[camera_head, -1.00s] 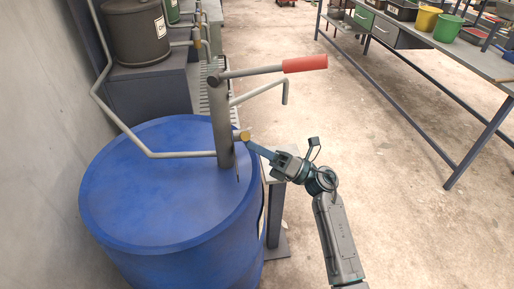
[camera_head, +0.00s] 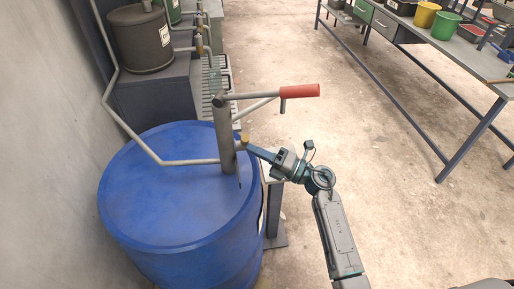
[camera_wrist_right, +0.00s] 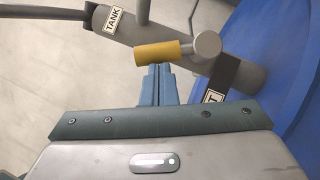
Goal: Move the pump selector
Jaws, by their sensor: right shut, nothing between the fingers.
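The pump selector (camera_wrist_right: 157,51) is a short lever with a yellow grip and a grey round pivot on the grey pump body (camera_head: 225,135). In the right wrist view its grip points left from the pivot. A TANK label (camera_wrist_right: 115,20) sits at upper left; a second label (camera_wrist_right: 212,97), mostly hidden, shows a T. The selector also shows small and brass-coloured in the head view (camera_head: 245,136). My right gripper (camera_wrist_right: 157,70) is shut and empty, its fingertips right at the underside of the yellow grip; contact cannot be told. It also shows in the head view (camera_head: 249,149). My left gripper is out of view.
The pump stands on a blue drum (camera_head: 165,195), with a red-gripped handle (camera_head: 300,91) above my right gripper. A grey pipe (camera_head: 130,128) runs left towards a wall. A dark tank (camera_head: 140,45) stands behind. A workbench (camera_head: 445,50) is at right; floor between is clear.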

